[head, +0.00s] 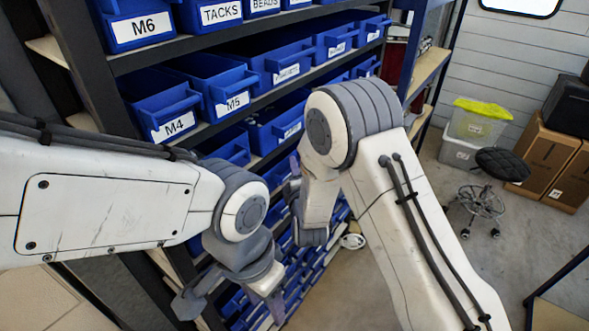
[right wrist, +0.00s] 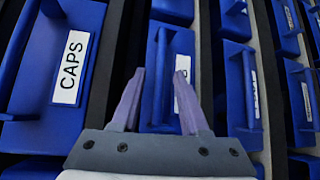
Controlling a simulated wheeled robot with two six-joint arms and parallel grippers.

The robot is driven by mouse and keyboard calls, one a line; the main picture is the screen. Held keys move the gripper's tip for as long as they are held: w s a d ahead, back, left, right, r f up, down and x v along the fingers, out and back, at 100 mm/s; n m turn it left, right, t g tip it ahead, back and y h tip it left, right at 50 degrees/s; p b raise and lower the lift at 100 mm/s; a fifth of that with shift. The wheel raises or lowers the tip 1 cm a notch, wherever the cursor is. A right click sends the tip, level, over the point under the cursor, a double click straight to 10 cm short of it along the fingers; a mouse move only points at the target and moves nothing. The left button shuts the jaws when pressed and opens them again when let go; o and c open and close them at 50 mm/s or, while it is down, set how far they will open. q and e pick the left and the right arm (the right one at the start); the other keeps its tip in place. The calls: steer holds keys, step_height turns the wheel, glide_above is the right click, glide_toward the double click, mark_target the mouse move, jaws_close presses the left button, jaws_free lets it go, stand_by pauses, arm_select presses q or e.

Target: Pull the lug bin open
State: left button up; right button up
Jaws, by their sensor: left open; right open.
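No label reading lug shows in either view, so I cannot tell which bin is the lug bin. In the right wrist view, my right gripper (right wrist: 158,85) is open and empty in front of a blue bin (right wrist: 157,98). Its two purple fingers lie either side of the bin's raised front lip in the picture; I cannot tell whether they touch. The right finger partly covers that bin's white label. In the head view, the right arm mostly hides this gripper; one purple finger (head: 294,165) shows by the rack. My left gripper (head: 232,299) is open, low before the rack.
A blue bin labelled CAPS (right wrist: 62,65) is left of the right gripper in the wrist view. Bins labelled M4 (head: 168,112), M5 (head: 228,92) and M6 (head: 138,27) sit on dark shelves. A stool (head: 483,200) stands right, with open floor before it.

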jaws_close()
stand_by(1.4)
